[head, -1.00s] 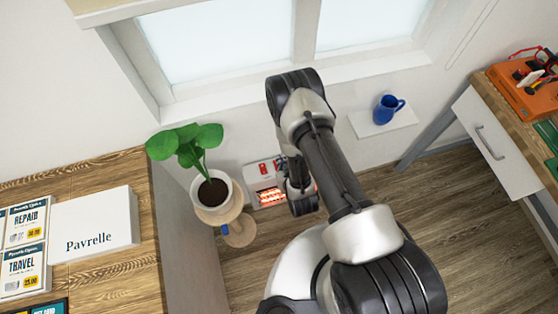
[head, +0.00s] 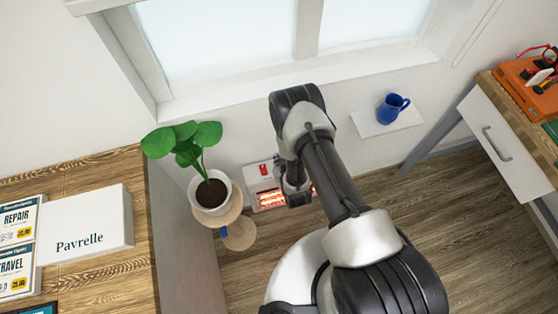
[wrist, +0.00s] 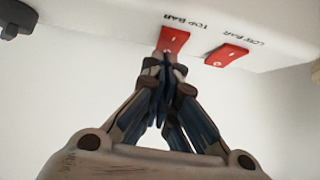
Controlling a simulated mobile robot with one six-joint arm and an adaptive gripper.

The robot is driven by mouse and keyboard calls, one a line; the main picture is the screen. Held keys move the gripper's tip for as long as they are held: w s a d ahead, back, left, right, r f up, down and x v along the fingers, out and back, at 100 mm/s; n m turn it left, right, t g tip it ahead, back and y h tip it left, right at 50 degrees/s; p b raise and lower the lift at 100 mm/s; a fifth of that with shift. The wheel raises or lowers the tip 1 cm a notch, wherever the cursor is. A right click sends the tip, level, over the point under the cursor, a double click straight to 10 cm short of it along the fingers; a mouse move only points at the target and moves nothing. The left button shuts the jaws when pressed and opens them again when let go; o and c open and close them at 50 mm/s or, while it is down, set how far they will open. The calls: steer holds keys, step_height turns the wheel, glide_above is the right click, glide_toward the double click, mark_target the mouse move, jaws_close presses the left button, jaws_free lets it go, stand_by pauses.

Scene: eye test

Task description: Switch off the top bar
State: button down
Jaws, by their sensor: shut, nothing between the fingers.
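A white heater (head: 252,177) stands low against the wall under the window, with orange bars (head: 270,199) glowing in its front. In the wrist view its top face (wrist: 225,18) carries two red rocker switches. The switch under the printed words TOP BAR (wrist: 174,40) is left of the one under LOW BAR (wrist: 228,55). My gripper (wrist: 167,65) is shut and empty. Its fingertips overlap the lower edge of the top bar switch; I cannot tell whether they touch it. In the head view one red switch (head: 264,169) shows; my arm covers the heater's right part.
A potted plant (head: 211,193) on a round wooden stand (head: 238,233) is close left of the heater. A blue jug (head: 391,107) stands on a small white shelf (head: 370,124) to the right. Wooden floor (head: 420,210) is clear right of my arm.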

steer(key=shift+w+a+f+b, duration=0.1)
steer(key=shift+w+f+b, duration=0.25)
steer(key=shift+f+b, duration=0.25)
steer(key=shift+w+r, duration=0.1)
steer(key=shift+w, duration=0.05)
steer(key=shift+s, duration=0.2)
